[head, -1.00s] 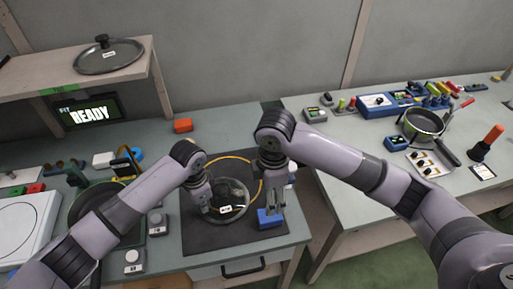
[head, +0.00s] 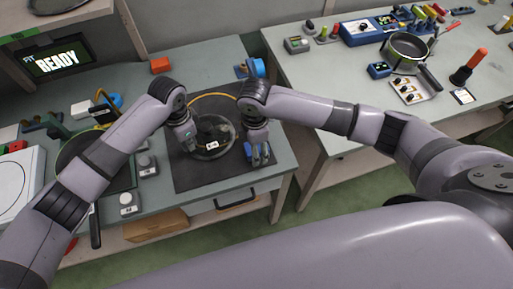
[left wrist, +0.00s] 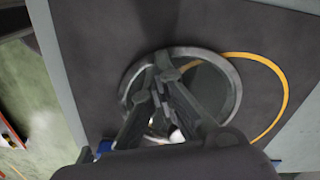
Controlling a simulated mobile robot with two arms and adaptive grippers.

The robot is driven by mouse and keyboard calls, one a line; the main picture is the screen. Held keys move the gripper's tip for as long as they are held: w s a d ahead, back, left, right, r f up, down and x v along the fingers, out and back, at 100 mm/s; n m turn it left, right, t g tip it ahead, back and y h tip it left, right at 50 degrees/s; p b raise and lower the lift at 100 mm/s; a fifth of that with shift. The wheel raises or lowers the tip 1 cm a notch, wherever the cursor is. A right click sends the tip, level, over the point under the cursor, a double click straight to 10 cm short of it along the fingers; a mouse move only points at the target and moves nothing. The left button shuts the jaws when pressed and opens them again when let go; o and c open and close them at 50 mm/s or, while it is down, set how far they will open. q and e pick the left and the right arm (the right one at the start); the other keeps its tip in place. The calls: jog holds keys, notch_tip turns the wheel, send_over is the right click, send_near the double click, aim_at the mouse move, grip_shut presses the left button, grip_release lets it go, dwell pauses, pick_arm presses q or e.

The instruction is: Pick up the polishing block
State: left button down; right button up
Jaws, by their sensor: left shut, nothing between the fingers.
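A small blue block (head: 248,149), likely the polishing block, sits on the dark mat (head: 220,178) at the right of a round glass lid (head: 225,150). My right gripper (head: 258,153) is directly over the block, its fingers hiding part of it; I cannot tell whether they grip it. My left gripper (head: 192,146) is shut and empty at the lid's left side. In the left wrist view its fingers (left wrist: 160,65) meet in front of the lid (left wrist: 235,95), and a blue sliver shows at the lower left.
A yellow ring (left wrist: 285,95) lies beyond the lid.

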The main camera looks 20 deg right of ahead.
jog(key=shift+f, duration=0.4)
jog(key=c, duration=1.4)
notch_tip(320, 180, up, 10)
jog(key=shift+r, duration=0.1)
